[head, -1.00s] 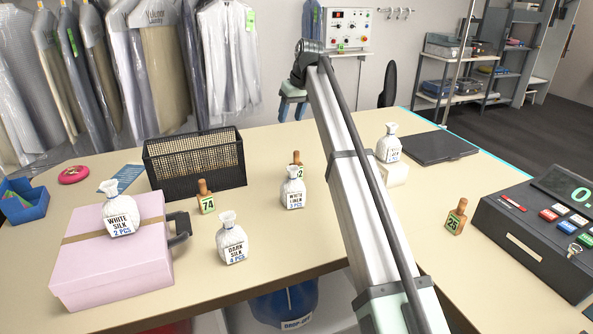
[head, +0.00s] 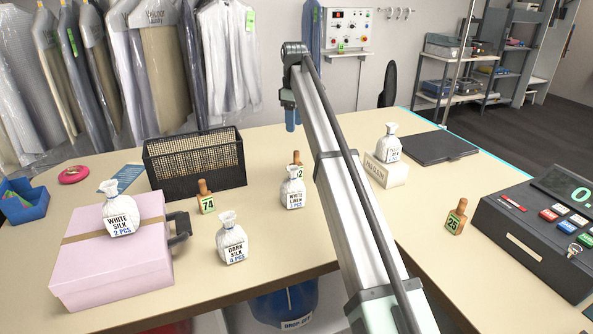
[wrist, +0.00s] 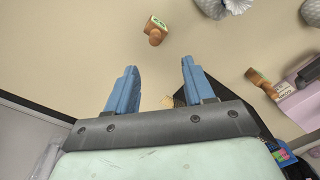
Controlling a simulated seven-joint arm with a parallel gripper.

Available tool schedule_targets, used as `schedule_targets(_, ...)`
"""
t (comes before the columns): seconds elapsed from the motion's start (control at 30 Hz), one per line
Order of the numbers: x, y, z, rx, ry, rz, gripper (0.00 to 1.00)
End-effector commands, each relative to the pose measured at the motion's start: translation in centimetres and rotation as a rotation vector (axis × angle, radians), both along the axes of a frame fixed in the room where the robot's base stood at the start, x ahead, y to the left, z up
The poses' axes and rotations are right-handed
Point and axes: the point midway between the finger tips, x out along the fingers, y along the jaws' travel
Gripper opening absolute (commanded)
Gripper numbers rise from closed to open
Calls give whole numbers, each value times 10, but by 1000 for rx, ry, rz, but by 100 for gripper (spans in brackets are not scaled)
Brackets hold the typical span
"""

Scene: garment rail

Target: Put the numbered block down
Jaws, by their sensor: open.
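My gripper (head: 291,122) hangs near the far edge of the counter (head: 330,262), right of the wire basket. In the wrist view its blue fingers (wrist: 154,92) are apart. A small tan piece (wrist: 167,101) shows between them; I cannot tell what it is. Block 74 (head: 206,197) stands in front of the basket and also shows in the wrist view (wrist: 262,83). A block whose number ends in 2 (head: 297,160) is partly hidden behind the white linen bag; a green-labelled block (wrist: 155,30) in the wrist view appears to be it. Block 25 (head: 456,217) stands near the register.
The black wire basket (head: 195,165) stands at the far edge. White bags stand on the pink box (head: 112,262), on a white stand (head: 386,170), and on the counter: white linen (head: 292,188) and dark silk (head: 231,240). The register (head: 540,235) is at right.

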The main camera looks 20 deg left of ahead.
Motion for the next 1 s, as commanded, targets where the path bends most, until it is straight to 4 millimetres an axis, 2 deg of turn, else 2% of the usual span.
schedule_targets(0.4, 0, -1, -65, 0, 1, -1, 53)
schedule_targets(0.77, 3, -1, -88, 1, 0, -1, 53)
schedule_targets(1.0, 8, -4, -118, 1, 0, -1, 53)
